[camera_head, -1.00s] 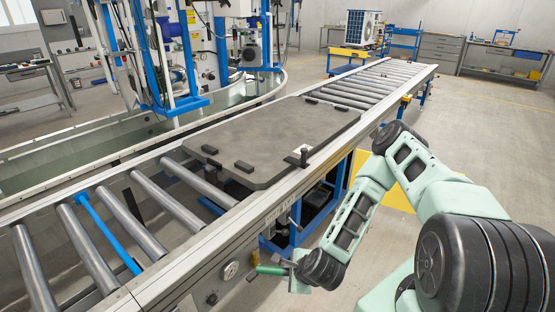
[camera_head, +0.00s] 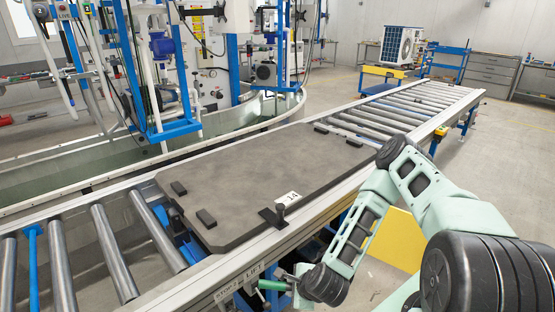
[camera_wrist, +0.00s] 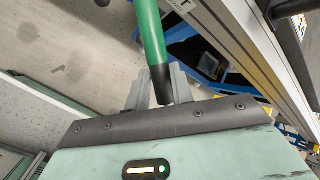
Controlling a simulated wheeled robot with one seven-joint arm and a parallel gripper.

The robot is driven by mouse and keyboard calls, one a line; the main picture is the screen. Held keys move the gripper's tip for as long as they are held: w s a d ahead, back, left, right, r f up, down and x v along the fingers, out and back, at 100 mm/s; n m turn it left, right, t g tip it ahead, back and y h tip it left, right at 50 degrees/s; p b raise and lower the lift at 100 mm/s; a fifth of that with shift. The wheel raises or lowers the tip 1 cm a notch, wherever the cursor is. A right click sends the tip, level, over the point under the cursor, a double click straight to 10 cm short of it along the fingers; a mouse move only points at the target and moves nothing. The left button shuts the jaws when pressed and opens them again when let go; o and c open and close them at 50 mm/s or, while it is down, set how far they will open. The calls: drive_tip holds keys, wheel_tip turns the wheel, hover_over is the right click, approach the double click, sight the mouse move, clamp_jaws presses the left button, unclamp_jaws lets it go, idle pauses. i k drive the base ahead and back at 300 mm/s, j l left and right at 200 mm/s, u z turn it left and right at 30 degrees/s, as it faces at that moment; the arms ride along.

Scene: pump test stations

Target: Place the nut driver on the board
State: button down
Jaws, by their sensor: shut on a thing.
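The nut driver has a green handle with a dark end. It shows in the wrist view (camera_wrist: 152,35), held between the fingers of my gripper (camera_wrist: 155,88), and in the head view (camera_head: 272,285). In the head view my gripper (camera_head: 287,282) is shut on it beside the near side of the conveyor, below the rail. The board (camera_head: 255,165) is a flat, dark grey plate lying on the conveyor rollers, with small dark blocks near its edges. The nut driver is off the board, on its near side. Its far end is out of view in the wrist view.
Bare rollers (camera_head: 110,252) lie left of the board. Blue-framed pump stations (camera_head: 165,90) stand behind. The board's middle is clear.

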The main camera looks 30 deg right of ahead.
sight(280, 164)
drive_tip(key=i+l+u, duration=0.1)
drive_tip(key=l, duration=0.65)
drive_tip(key=i+l+u, duration=0.1)
drive_tip(key=l, duration=0.65)
drive_tip(key=l+u, duration=0.1)
drive_tip(key=l, duration=0.65)
drive_tip(key=i, duration=0.05)
